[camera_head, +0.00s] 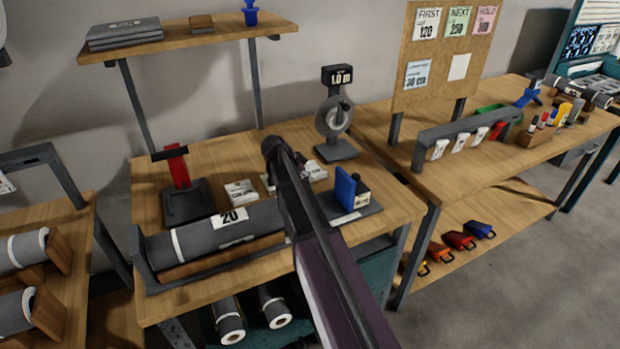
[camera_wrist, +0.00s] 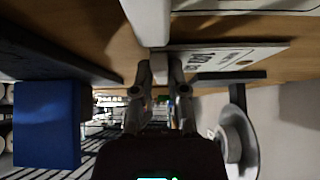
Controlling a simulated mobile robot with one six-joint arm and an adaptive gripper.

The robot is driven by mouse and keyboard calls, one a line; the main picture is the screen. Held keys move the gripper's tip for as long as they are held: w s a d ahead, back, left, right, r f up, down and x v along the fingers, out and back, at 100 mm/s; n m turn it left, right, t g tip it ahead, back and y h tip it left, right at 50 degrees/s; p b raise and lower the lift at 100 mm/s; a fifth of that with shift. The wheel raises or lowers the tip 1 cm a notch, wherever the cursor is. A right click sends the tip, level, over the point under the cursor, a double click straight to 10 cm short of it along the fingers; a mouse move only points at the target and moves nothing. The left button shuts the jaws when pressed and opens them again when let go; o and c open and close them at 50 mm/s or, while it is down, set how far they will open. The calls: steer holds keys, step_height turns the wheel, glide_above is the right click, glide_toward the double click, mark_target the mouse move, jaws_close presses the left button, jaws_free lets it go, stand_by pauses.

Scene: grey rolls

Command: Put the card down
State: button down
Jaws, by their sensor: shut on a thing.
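My gripper (camera_wrist: 160,68) is low over the middle bench. Its two fingers are close together on a narrow pale piece between the tips, which looks like the card (camera_wrist: 159,64) seen edge-on. In the head view my arm hides the fingertips and most of what they hold. A white printed card (camera_wrist: 232,60) lies beside the fingertips, to their right in the wrist view; its print is not clearly readable. I cannot tell whether the held piece touches the bench top.
The bench (camera_head: 215,147) also bears a grey roll (camera_head: 215,232), a red stand (camera_head: 180,170), white stacks (camera_head: 241,192), a round gauge (camera_head: 336,117) and a blue block (camera_head: 345,188), all close around my gripper. A board with cards (camera_head: 441,70) stands at right.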

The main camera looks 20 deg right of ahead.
steer(key=shift+f, duration=0.1)
steer(key=c, duration=0.7)
jaws_free()
steer(key=shift+o, duration=0.2)
steer(key=shift+a+r+p, duration=0.25)
steer(key=shift+r+p, duration=0.2)
steer(key=shift+r, duration=0.15)
steer(key=p+v, duration=0.7)
steer(key=v, duration=0.1)
steer(key=shift+a+r, duration=0.2)
steer(key=shift+r, duration=0.1)
steer(key=shift+p+v, duration=0.85)
steer(key=shift+v, duration=0.25)
steer(key=shift+a, duration=0.1)
